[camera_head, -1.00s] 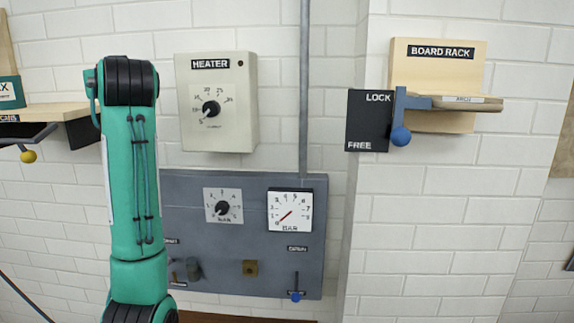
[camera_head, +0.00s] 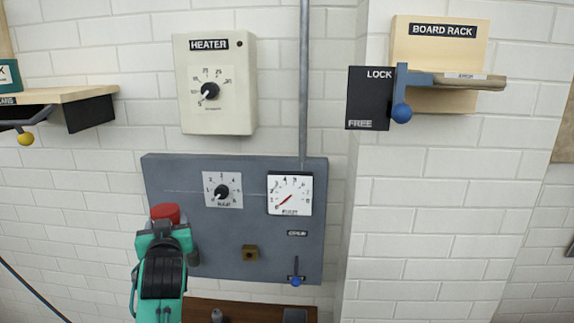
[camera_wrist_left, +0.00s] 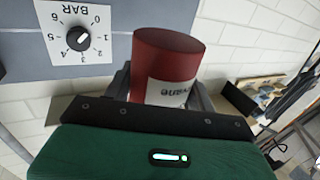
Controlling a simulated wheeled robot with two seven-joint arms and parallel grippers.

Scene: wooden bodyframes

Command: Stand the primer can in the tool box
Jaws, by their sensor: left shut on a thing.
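A red can (camera_head: 166,213) with a partly readable white label is between the fingers of my left gripper (camera_head: 163,230), in front of the grey panel's lower left. In the left wrist view the can (camera_wrist_left: 165,62) fills the middle, with a finger on each side. My left gripper is shut on it. The label text is upside down there, so I cannot confirm that it says primer. I cannot make out a tool box in either view. My right gripper is not in view.
The grey panel (camera_head: 265,215) carries a knob, a gauge (camera_head: 290,195) and a small blue-tipped lever (camera_head: 296,280). A brown wooden surface (camera_head: 250,312) shows below. A shelf (camera_head: 70,96) juts out left, a board rack (camera_head: 440,60) right.

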